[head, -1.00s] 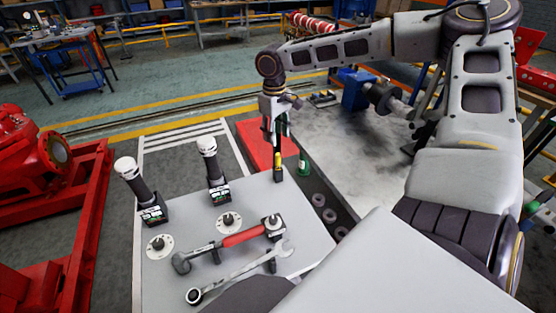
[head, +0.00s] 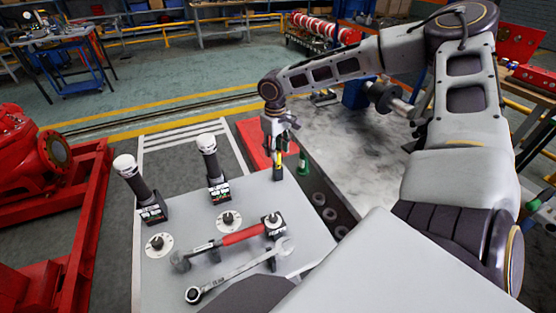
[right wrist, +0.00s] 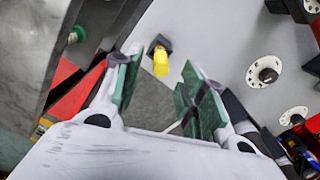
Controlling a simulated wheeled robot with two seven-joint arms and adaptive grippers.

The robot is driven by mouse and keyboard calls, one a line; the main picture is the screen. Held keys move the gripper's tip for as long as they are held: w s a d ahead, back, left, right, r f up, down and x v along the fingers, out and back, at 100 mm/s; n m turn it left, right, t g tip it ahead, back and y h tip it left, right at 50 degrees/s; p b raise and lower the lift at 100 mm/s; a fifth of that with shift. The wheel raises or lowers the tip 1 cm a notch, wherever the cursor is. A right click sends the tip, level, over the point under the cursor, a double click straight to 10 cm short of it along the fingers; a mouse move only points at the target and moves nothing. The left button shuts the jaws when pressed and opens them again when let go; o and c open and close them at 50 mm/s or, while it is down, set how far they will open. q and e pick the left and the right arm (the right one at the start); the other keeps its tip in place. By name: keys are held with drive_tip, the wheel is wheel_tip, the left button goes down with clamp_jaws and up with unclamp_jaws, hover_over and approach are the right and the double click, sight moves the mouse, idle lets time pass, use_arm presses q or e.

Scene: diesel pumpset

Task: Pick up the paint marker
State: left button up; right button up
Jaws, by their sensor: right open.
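The paint marker (head: 278,161) stands upright in a small dark holder at the far right corner of the grey table. Its body looks yellow; the right wrist view shows the yellow end (right wrist: 160,62) and the dark holder (right wrist: 159,45) around its base. My right gripper (head: 279,146) is just above the marker, pointing down. In the right wrist view its green-padded fingers (right wrist: 160,88) are spread apart, with the marker beyond and between them, and nothing held. The fingers partly cover the marker's top in the head view. My left gripper is not in view.
On the grey table (head: 200,258) are a red-handled hammer (head: 240,236), a wrench (head: 235,272) on supports, two dark white-topped tools (head: 137,184) and round flanges (head: 159,245).

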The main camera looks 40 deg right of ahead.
sight(278, 166)
drive_tip(key=shift+f, duration=0.1)
drive_tip(key=shift+s+d+f, duration=0.1)
drive_tip(key=shift+f, duration=1.15)
drive_tip(key=shift+s+d+f, duration=0.1)
drive_tip(key=shift+f, duration=1.15)
clamp_jaws()
